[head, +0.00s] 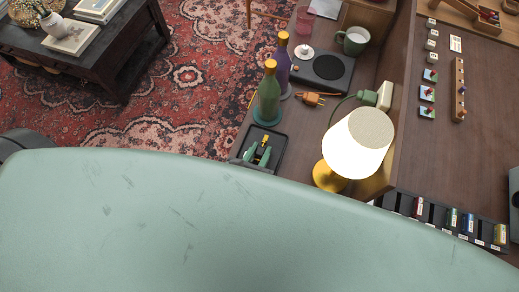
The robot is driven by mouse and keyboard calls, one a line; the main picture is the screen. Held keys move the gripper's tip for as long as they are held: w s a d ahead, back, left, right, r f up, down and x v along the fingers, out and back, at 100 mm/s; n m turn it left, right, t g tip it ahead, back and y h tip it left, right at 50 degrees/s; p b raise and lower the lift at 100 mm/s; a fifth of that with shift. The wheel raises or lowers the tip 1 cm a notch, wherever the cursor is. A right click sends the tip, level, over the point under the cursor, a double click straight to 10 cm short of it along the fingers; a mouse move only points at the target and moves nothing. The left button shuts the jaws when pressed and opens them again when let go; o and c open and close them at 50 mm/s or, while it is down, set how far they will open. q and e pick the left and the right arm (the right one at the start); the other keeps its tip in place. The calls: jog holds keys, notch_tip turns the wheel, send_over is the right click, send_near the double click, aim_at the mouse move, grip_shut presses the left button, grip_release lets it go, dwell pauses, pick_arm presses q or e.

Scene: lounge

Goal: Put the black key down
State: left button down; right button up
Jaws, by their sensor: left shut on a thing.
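My left gripper (258,153) shows small, with two green fingers over a black tray (282,138) at the left front of the wooden desk. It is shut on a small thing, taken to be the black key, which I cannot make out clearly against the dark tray. A small yellow piece shows at the fingertips; I cannot tell what it belongs to. I cannot tell whether the held thing touches the tray. The rest of the left arm is mostly hidden behind my own pale green body. My right gripper is not in view.
A green bottle (269,93) and a purple bottle (282,64) stand behind the tray. A lit lamp (357,143), an orange plug (311,99), a black hotplate-like device (322,69) and a mug (354,40) are nearby. A labelled rack (435,215) lies at right.

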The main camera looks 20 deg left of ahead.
pick_arm(q)
jog(key=shift+s+a+f, duration=0.1)
jog(key=shift+s+f, duration=0.05)
jog(key=shift+f, duration=0.6)
jog(key=c, duration=1.2)
grip_release()
jog(key=shift+f, duration=0.1)
jog(key=shift+r, duration=0.55)
jog(key=b+v, duration=0.1)
jog(key=v, duration=1.1)
jog(key=shift+r, duration=0.4)
